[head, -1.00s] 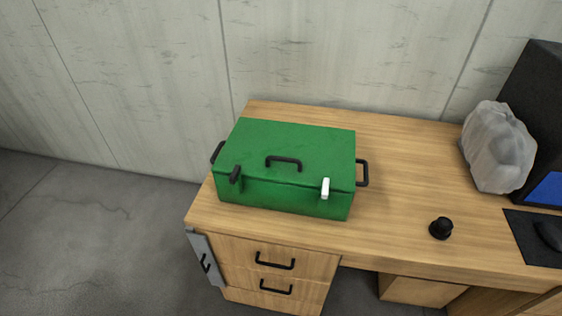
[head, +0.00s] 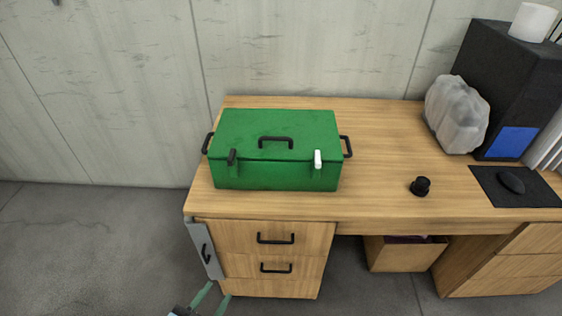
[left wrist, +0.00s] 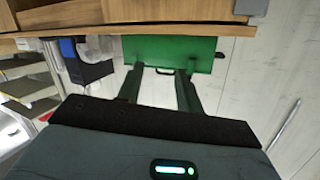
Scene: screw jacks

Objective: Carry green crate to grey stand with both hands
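The green crate (head: 276,135) sits shut on the left part of the wooden desk. It has a black handle on its lid, a black side handle (head: 207,143) at the left and another (head: 346,147) at the right. One front latch is black, the other white. My left gripper (head: 213,294) shows at the bottom edge of the head view, low in front of the desk and apart from the crate. Its two fingers are spread and empty. In the left wrist view the crate (left wrist: 205,48) lies beyond the fingers. My right gripper is not in view. I see no grey stand.
On the wooden desk (head: 390,130) stand a black knob-like object (head: 420,187), a grey lumpy object (head: 457,115), a black box (head: 505,75) and a mouse on a dark mat (head: 486,182). A concrete wall is behind. Floor at the left is clear.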

